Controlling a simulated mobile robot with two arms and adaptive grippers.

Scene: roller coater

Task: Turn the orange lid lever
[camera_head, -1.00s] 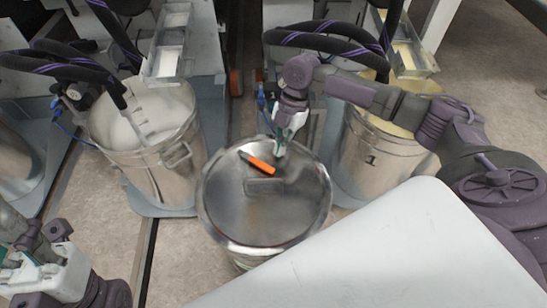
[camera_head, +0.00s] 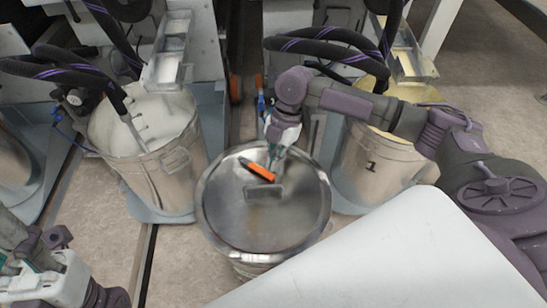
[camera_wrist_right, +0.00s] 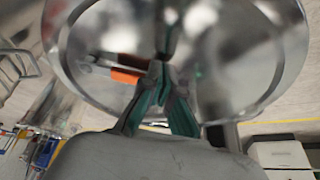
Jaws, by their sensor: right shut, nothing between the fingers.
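The orange lid lever (camera_head: 260,172) has a dark end and lies slanted on the round metal lid (camera_head: 225,205) of the middle drum. My right gripper (camera_head: 272,165) is shut and empty, with its tips at the lever's right side, low over the lid. The right wrist view shows the lever (camera_wrist_right: 126,75) just left of the teal fingers (camera_wrist_right: 160,75), touching or nearly so; I cannot tell which. The fingers hide part of the lid. My left gripper (camera_head: 60,283) is at the lower left, far from the lid; its fingers do not show clearly.
A drum marked 1 (camera_head: 370,170) stands to the right, behind my right arm. Black hoses (camera_head: 320,45) hang behind the lid. A raised grip (camera_head: 263,193) sits on the lid beside the lever.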

